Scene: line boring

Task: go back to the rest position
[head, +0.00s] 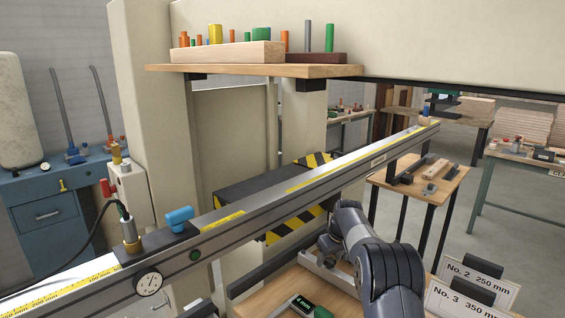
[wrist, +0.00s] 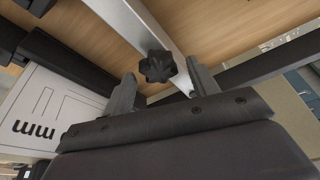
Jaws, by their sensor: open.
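My arm, dark grey, rises at the lower right of the head view and bends over the wooden table (head: 258,303) beside the long boring bar or rail (head: 300,195). In the wrist view my gripper (wrist: 163,88) is open, its two grey fingers apart. A black star-shaped knob (wrist: 158,67) on a pale metal bar (wrist: 135,25) appears between the fingertips. I cannot tell whether the fingers touch it. My gripper's tips are hidden behind the arm in the head view.
White cards (head: 470,285) marked "No. 2" and "No. 3" stand at the lower right. A shelf (head: 330,71) holds coloured pegs above.

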